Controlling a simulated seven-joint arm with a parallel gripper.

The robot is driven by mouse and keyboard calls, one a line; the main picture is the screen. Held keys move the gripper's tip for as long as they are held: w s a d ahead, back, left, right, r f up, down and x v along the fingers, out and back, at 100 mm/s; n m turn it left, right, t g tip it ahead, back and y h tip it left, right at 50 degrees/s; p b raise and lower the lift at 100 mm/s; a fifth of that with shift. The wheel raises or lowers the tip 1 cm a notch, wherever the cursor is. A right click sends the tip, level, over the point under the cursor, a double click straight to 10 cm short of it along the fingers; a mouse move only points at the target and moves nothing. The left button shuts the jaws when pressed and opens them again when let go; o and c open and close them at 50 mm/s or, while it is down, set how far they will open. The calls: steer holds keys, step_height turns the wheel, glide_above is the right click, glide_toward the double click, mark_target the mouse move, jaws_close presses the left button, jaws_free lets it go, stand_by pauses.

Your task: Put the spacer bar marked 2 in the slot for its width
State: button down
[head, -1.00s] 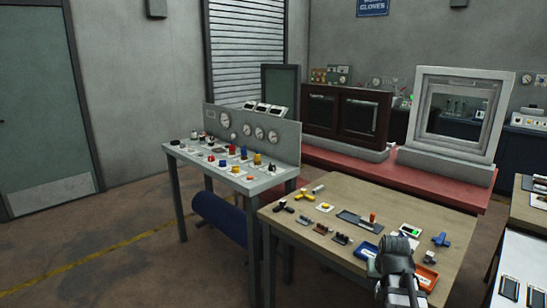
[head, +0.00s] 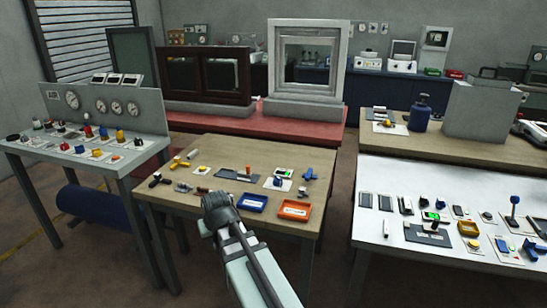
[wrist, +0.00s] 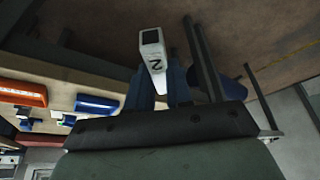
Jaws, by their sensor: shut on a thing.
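The spacer bar marked 2 (wrist: 153,55) is white with a black end face, and its numeral shows in the wrist view. My gripper (wrist: 160,80) is shut on it with its blue fingers, and the bar sticks out beyond them. In the head view my arm hides the gripper and the bar near the front of the wooden table. I cannot make out which slot matches the bar's width.
A blue tray (head: 252,194) and an orange tray (head: 295,202) sit on the wooden table (head: 290,237) among small fixtures. A grey bench (head: 85,165) with gauges stands left. A white table (head: 400,253) with switches and plates stands right.

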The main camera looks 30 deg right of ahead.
steer(key=s+d+r+m+g+h, duration=0.1)
steer(key=s+d+r+m, duration=0.2)
steer(key=d, duration=1.8)
steer(key=s+d+m+h, duration=0.1)
steer(key=s+d+m, duration=0.35)
steer(key=d, duration=1.65)
steer(key=s+d+r+m+g+h, duration=0.1)
steer(key=s+d+r+m, duration=0.3)
steer(key=d, duration=1.6)
steer(key=n+t+y, duration=0.1)
steer(key=n+t, duration=0.1)
steer(key=n, duration=0.5)
glide_above(384, 201)
steer(key=s, duration=0.2)
steer(key=shift+a+f, duration=0.2)
steer(key=shift+f, duration=2.2)
steer(key=shift+a+f, duration=0.15)
steer(key=shift+f, duration=2.25)
steer(key=shift+f, duration=0.6)
